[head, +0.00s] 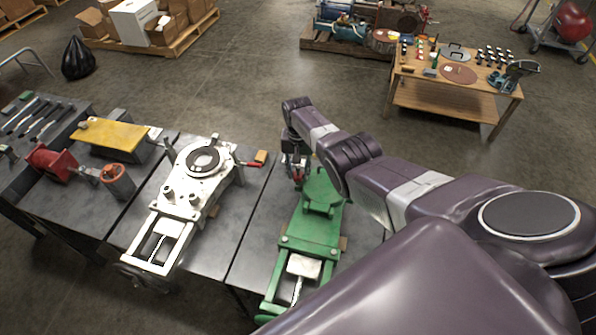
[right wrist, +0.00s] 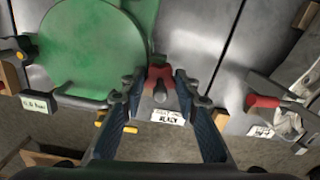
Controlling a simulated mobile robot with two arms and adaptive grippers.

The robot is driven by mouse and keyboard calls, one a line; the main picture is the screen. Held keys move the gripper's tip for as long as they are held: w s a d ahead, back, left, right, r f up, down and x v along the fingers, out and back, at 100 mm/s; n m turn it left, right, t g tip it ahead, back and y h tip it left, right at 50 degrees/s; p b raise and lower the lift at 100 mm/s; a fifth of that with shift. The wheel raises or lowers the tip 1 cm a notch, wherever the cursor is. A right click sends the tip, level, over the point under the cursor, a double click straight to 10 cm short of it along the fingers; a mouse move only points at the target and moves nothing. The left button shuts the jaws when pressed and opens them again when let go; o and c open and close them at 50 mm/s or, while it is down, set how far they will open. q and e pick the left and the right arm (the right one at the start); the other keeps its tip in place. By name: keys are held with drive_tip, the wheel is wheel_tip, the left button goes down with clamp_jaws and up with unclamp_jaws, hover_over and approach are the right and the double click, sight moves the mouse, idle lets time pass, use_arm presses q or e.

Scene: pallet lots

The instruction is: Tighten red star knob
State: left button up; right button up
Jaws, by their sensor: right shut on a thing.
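The red star knob (right wrist: 158,74) shows in the right wrist view at the edge of a green round-topped machine (right wrist: 95,50), with a grey stub in its middle. My right gripper (right wrist: 160,84) has its two fingers closed in on either side of the knob, gripping it. A white label (right wrist: 167,117) with dark lettering sits just below the knob. In the head view my right gripper (head: 298,173) is at the far end of the green machine (head: 313,215), and the knob is mostly hidden there. My left gripper is in neither view.
A white machine (head: 187,190) with a red-handled lever (head: 248,164) stands left of the green one. A wooden table (head: 448,98) with small parts stands at the back right. The floor between is clear.

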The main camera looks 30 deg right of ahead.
drive_tip(key=shift+w+r+m, duration=0.1)
drive_tip(key=shift+m, duration=0.3)
drive_tip(key=o, duration=1.1)
drive_tip(key=shift+o, duration=0.2)
wheel_tip(320, 180, up, 12)
idle(0.5)
